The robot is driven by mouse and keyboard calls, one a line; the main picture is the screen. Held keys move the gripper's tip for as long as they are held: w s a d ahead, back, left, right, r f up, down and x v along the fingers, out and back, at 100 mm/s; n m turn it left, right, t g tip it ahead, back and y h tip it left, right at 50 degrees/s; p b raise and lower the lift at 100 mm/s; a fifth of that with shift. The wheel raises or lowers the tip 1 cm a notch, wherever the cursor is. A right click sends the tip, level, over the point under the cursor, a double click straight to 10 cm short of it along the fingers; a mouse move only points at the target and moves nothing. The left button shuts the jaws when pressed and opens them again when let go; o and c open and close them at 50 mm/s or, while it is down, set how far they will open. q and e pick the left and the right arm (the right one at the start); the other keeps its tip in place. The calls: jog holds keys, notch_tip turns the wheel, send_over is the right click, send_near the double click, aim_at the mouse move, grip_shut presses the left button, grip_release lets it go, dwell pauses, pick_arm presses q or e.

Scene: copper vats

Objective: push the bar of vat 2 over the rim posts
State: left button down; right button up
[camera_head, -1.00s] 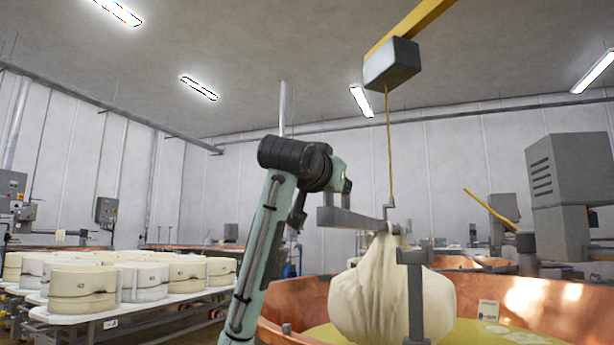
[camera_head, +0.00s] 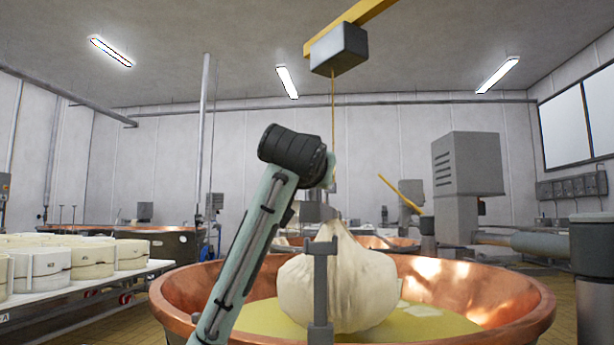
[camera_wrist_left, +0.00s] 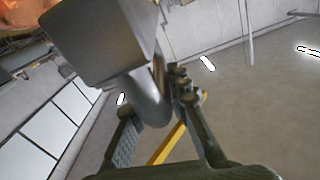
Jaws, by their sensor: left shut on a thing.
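The copper vat (camera_head: 515,312) in front of me holds yellowish liquid. A grey fork-topped rim post (camera_head: 320,285) stands in front of the bag. The grey bar (camera_head: 316,212) shows nearly end-on above the bag, partly hidden by my left arm. In the left wrist view a large grey piece (camera_wrist_left: 95,45), apparently the bar, fills the upper left. My left gripper (camera_wrist_left: 157,100) is shut on it; the head view mostly hides the fingers. My right gripper is out of view.
A grey hoist box (camera_head: 339,49) hangs from a yellow beam, with a cord running down. White tables with cheese moulds (camera_head: 85,258) stand left. A grey machine housing (camera_head: 467,178) rises behind the vat's right side. A dark grey cylinder (camera_head: 595,270) stands at the far right.

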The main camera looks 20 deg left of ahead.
pick_arm(q)
jog(key=shift+d, duration=0.3)
jog(key=c, duration=1.4)
grip_release()
jog(key=shift+w+d, duration=0.1)
jog(key=shift+d, duration=0.1)
jog(key=shift+c, duration=0.2)
jog(key=shift+a, duration=0.15)
jog(key=shift+s, duration=0.3)
jog(key=v, duration=1.1)
jog(key=shift+s, duration=0.25)
jog(key=shift+f, duration=0.1)
